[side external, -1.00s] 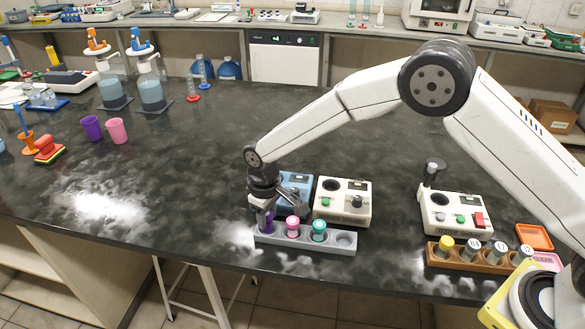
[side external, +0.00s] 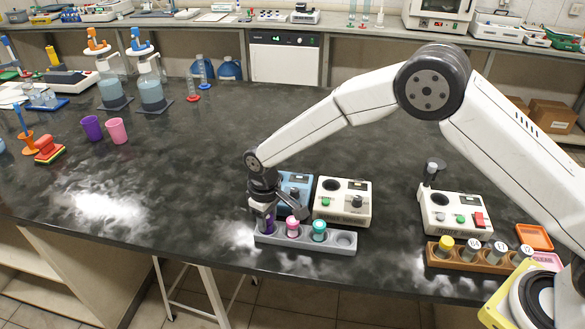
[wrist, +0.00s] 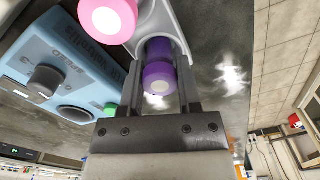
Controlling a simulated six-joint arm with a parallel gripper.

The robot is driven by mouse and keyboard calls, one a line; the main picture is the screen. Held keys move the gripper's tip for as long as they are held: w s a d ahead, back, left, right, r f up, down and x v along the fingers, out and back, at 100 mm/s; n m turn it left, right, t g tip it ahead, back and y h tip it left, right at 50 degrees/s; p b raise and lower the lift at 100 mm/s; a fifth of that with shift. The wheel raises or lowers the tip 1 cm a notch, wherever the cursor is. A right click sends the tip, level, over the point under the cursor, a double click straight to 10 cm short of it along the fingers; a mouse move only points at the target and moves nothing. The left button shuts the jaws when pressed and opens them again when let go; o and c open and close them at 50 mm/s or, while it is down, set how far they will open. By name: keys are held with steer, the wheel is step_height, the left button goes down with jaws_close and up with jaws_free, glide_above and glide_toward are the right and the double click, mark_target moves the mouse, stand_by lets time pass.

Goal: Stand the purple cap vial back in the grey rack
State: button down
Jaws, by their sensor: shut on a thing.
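The purple cap vial (wrist: 160,78) is between the fingers of my gripper (wrist: 162,95) in the wrist view. My gripper (side external: 266,212) is shut on it at the left end of the grey rack (side external: 300,241) in the side view. The vial (side external: 269,222) looks upright, with its lower part in or right at the leftmost hole; the fingers partly hide it. A pink cap vial (side external: 292,227) and a teal cap vial (side external: 319,230) stand in the grey rack to its right. The rack's rightmost hole (side external: 345,239) is empty.
A blue device (side external: 296,187) and a white device (side external: 342,202) stand close behind the rack. A brown rack (side external: 470,259) with several vials is at the right. The bench left of the grey rack is clear, and its front edge lies close.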

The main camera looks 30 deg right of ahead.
jaws_free()
stand_by(0.4)
steer(key=shift+r, duration=0.2)
steer(key=shift+r, duration=2.8)
